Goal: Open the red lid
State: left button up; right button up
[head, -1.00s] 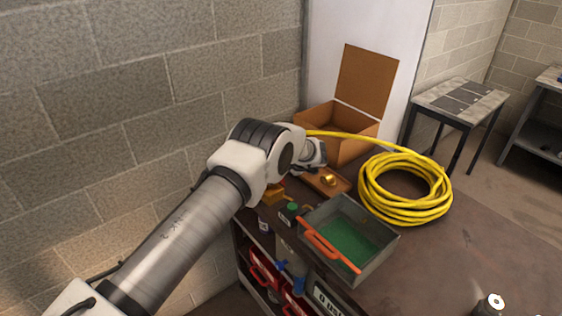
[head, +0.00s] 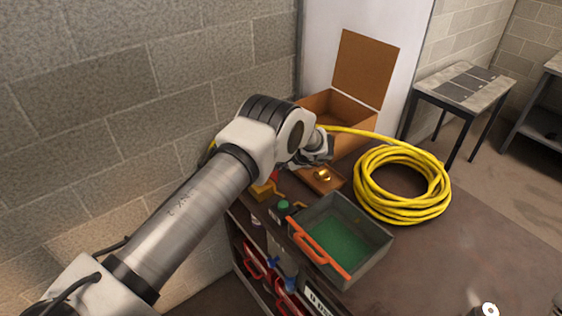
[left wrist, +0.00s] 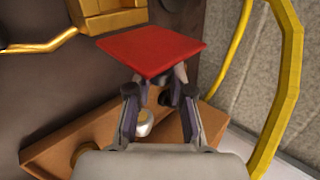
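The red lid (left wrist: 152,50) is a flat square panel in the left wrist view, tilted across the space ahead of my left gripper (left wrist: 163,88). Its near corner covers the fingertips, so I cannot tell whether they grip it or only lie beside it. The finger bases stand apart. In the head view a small red patch, likely the lid (head: 274,175), shows beside a yellow piece (head: 264,190). There my left gripper (head: 318,158) is mostly hidden by its own wrist. The right gripper is not in view.
A small wooden tray (head: 334,186) with a brass piece (head: 322,175) lies near the gripper. An open cardboard box (head: 365,72), a yellow hose coil (head: 440,195) and a grey bin with orange handles (head: 375,262) crowd the workbench (head: 460,265).

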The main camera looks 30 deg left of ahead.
pick_arm(q)
jog(key=o, duration=0.4)
jog(key=shift+s+a+f, duration=0.1)
jog(key=shift+f, duration=0.1)
jog(key=shift+a, duration=0.1)
jog(key=v, duration=1.2)
jog(key=shift+w+a+f, duration=0.1)
jog(key=shift+w, duration=0.1)
jog(key=shift+s, duration=0.1)
